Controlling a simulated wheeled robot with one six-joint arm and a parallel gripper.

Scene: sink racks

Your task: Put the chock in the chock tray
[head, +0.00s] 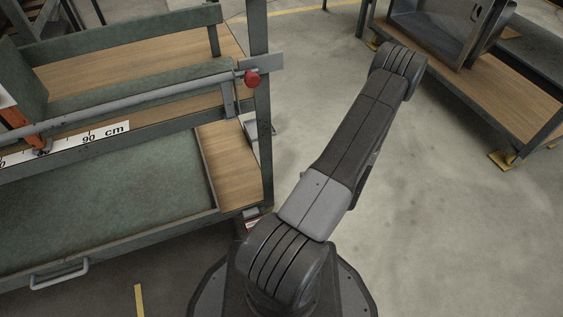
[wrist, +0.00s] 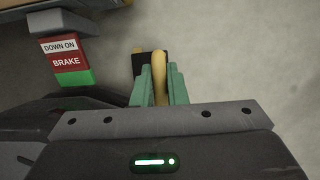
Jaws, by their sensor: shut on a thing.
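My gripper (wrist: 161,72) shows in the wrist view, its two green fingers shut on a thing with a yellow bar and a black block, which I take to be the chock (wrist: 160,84). The yellow bar lies between the fingers and the black part sits at their tips. Bare grey floor shows around it; its height above the floor is unclear. In the head view my arm reaches away to the upper right and my gripper is hidden. I cannot pick out the chock tray for certain in either view.
A bench with a green-lined drawer (head: 100,205) and a ruled rail stands at the left. A wooden-topped rack (head: 470,85) with yellow feet (head: 503,161) stands at the upper right. Open floor (head: 450,240) lies between. A "DOWN ON BRAKE" pedal (wrist: 65,60) is left of my gripper.

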